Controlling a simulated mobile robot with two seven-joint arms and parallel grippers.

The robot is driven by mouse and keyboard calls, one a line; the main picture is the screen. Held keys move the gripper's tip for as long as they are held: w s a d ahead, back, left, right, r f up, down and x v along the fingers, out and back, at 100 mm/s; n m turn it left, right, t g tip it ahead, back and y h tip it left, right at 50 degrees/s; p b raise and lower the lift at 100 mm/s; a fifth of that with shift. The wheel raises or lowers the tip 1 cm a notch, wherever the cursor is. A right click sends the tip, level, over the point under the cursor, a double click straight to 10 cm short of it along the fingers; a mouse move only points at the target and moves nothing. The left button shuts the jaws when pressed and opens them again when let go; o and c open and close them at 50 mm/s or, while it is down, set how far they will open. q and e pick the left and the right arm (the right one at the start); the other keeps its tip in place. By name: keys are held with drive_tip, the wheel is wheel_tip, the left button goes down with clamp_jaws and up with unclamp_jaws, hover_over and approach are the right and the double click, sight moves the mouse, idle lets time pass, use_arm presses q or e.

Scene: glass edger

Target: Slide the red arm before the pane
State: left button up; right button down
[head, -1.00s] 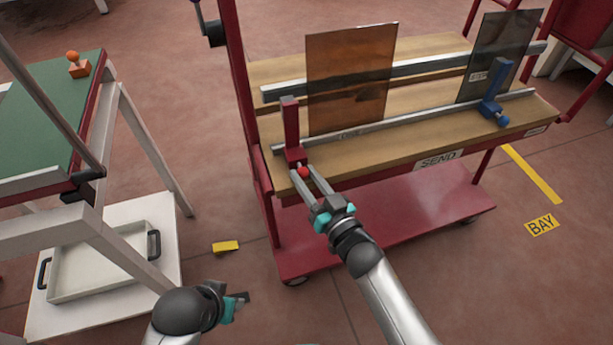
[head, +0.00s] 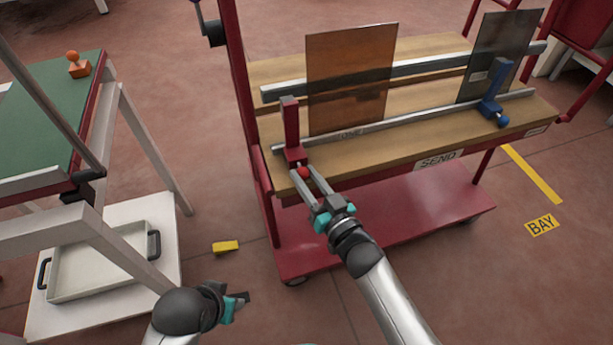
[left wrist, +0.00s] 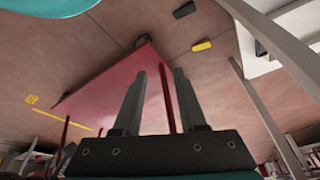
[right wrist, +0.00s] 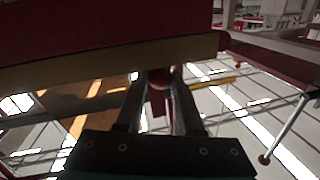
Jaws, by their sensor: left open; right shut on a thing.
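The red arm (head: 291,130) stands upright on the metal rail (head: 420,116) at its left end, with a red ball knob (head: 303,172) at its foot. The amber pane (head: 350,80) stands upright on the cart, just right of the red arm. My right gripper (head: 306,180) is shut on the red knob, which also shows between the fingers in the right wrist view (right wrist: 159,77). My left gripper (head: 240,298) is open and empty, low over the floor; its fingers show apart in the left wrist view (left wrist: 160,95).
A grey pane (head: 490,60) stands at the cart's right end, with a blue arm (head: 493,95) before it. A yellow block (head: 225,247) lies on the floor left of the cart. A green-topped table (head: 50,120) with a tray (head: 105,262) beneath stands at the left.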

sight(377, 160)
drive_tip(key=shift+d, duration=0.25)
drive_tip(key=w+d, duration=0.1)
drive_tip(key=d, duration=0.1)
drive_tip(key=w+d+p, duration=0.1)
drive_tip(key=d, duration=0.2)
drive_tip(key=w+d, duration=0.1)
drive_tip(key=d, duration=0.2)
drive_tip(key=shift+d, duration=0.2)
drive_tip(key=d, duration=0.2)
drive_tip(key=w+d, duration=0.1)
drive_tip(key=d, duration=0.2)
drive_tip(key=shift+w+d, duration=0.35)
drive_tip(key=shift+d, duration=0.05)
use_arm(q)
drive_tip(key=shift+s+f, duration=0.2)
drive_tip(key=shift+f, duration=0.6)
use_arm(e)
drive_tip(key=shift+w+d, duration=0.2)
drive_tip(key=shift+d, duration=0.4)
drive_tip(key=shift+f, duration=0.1)
drive_tip(key=c, duration=0.8)
unclamp_jaws()
